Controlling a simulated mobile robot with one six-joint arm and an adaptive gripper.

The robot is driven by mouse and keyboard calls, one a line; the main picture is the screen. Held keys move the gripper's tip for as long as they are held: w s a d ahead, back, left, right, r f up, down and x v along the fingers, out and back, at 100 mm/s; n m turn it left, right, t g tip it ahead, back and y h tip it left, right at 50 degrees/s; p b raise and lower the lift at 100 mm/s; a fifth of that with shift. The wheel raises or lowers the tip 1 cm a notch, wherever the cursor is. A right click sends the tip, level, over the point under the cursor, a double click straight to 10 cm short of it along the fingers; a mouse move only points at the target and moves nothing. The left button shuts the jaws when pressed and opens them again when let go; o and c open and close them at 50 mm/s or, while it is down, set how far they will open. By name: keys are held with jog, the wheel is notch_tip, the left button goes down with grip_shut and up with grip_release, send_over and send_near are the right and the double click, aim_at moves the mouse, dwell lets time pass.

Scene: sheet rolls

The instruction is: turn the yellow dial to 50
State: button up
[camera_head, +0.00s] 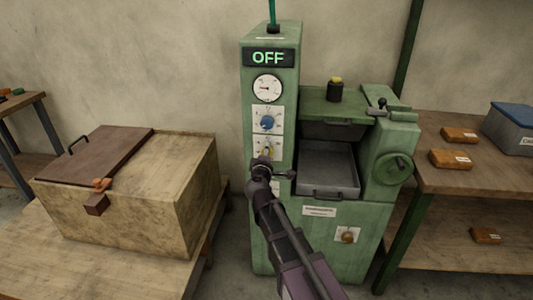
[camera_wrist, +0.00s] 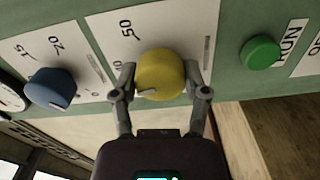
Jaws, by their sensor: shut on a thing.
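The yellow dial (camera_wrist: 160,74) is on a white scale plate on the green machine's front. It also shows in the head view (camera_head: 267,150), mostly behind my gripper. In the wrist view its white pointer is at the lower left, away from the printed 50 (camera_wrist: 127,28), which lies to the dial's upper left. My gripper (camera_wrist: 162,82) has one finger on each side of the dial and is shut on it. In the head view my gripper (camera_head: 265,164) is at the machine's front column; the scale is too small to read there.
A blue dial (camera_wrist: 52,88) and a green button (camera_wrist: 260,52) marked RUN flank the yellow dial. The machine's display (camera_head: 268,57) reads OFF above a round gauge (camera_head: 267,88). A lidded wooden box (camera_head: 190,195) stands left; a shelf with brown blocks (camera_head: 450,159) stands right.

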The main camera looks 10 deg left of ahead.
jog(key=m, duration=0.7)
jog(key=shift+w, duration=0.15)
jog(key=m, duration=0.4)
jog(key=shift+m, duration=1.7)
jog(key=o, duration=1.1)
jog(key=shift+o, duration=0.2)
jog(key=shift+s, duration=0.25)
jog(key=s, duration=1.1)
jog(key=shift+s, duration=0.35)
jog(key=shift+d, duration=0.1)
